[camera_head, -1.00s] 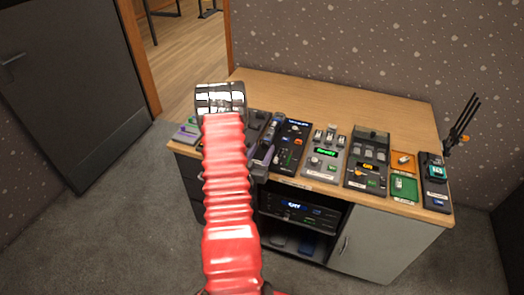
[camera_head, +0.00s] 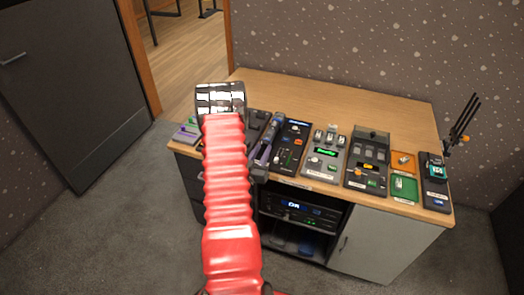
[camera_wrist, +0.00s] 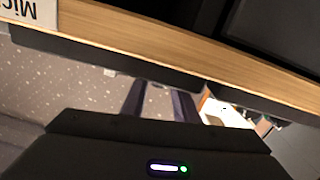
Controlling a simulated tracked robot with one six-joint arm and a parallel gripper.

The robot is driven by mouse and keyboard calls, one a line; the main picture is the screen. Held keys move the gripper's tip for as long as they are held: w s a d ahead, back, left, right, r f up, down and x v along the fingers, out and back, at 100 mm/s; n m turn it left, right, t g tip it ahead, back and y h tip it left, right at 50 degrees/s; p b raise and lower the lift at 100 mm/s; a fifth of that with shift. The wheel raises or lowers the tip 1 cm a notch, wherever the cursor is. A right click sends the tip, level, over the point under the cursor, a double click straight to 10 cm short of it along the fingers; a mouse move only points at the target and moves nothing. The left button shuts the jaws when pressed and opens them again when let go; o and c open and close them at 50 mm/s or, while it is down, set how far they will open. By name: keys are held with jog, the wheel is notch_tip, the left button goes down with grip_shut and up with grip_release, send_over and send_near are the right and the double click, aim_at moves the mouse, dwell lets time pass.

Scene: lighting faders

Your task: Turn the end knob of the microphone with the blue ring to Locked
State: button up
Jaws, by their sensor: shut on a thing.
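A long, slim dark thing with bluish parts, which looks like the microphone (camera_head: 275,131), lies on the front left part of the desk in the head view. Its ring colour is too small to be sure of. My gripper (camera_head: 260,165) is at its near end by the desk's front edge, partly hidden behind my red arm. An upside-down label starting "Mic" (camera_wrist: 28,11) shows at the top left.
The wooden desk (camera_head: 330,98) is clear at the back. Several control panels line its front, among them a grey one with a green display (camera_head: 325,152). A green tray (camera_head: 404,188) and an orange tray (camera_head: 403,161) are at the right. A lit unit (camera_head: 300,209) sits below.

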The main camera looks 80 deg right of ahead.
jog(key=shift+m, duration=2.3)
jog(key=o, duration=1.1)
jog(key=a, duration=0.4)
jog(key=w+a, duration=0.1)
jog(key=a, duration=0.8)
jog(key=shift+w+a, duration=0.2)
jog(key=shift+a, duration=0.15)
